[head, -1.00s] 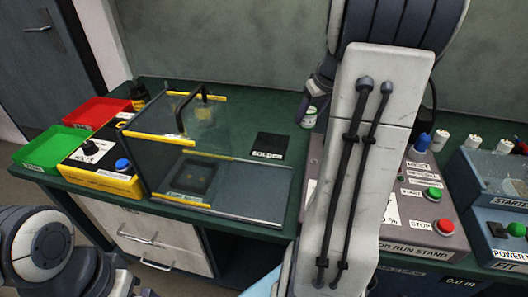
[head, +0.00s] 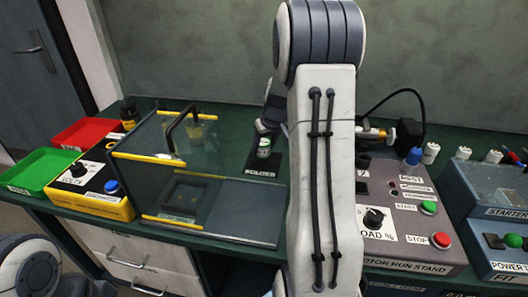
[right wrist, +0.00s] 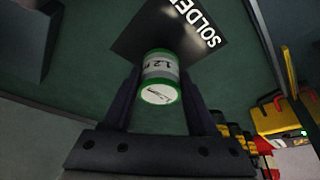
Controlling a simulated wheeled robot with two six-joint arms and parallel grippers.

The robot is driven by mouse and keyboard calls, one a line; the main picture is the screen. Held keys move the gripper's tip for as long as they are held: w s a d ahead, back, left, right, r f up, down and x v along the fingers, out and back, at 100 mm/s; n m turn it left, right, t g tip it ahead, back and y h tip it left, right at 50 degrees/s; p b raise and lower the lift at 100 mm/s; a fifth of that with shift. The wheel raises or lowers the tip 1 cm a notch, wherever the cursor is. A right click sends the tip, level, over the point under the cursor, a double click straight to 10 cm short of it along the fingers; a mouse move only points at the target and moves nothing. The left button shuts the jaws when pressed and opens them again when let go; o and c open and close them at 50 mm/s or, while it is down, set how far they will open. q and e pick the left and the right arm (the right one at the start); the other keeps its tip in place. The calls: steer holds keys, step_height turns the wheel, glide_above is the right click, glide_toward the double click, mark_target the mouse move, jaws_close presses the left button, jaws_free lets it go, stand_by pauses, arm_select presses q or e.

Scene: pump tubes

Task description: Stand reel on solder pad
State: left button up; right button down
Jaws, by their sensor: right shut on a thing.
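The reel (head: 264,147) is a small white spool with green rims, labelled "1.2". In the head view it looks upright at the black solder pad (head: 252,172), whose lettering shows in front of it. The right wrist view shows the reel (right wrist: 160,75) between the fingers of my right gripper (right wrist: 158,100), with the pad (right wrist: 150,32) just beyond. My right gripper is shut on the reel. Whether its base touches the pad or hovers slightly above I cannot tell. My right arm hides part of the bench. My left gripper is out of view.
A glass box with yellow edges (head: 168,158) and a black handle stands left of the pad. The motor run stand (head: 405,225) is to the right. Red (head: 86,132) and green (head: 40,168) trays lie far left. A grey wall rises behind the bench.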

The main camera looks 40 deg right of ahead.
step_height(320, 180, down, 2)
steer(key=shift+f, duration=0.1)
steer(key=shift+f+b, duration=0.2)
steer(key=shift+b, duration=0.1)
steer(key=shift+c, duration=1)
jaws_free()
steer(key=shift+r, duration=0.15)
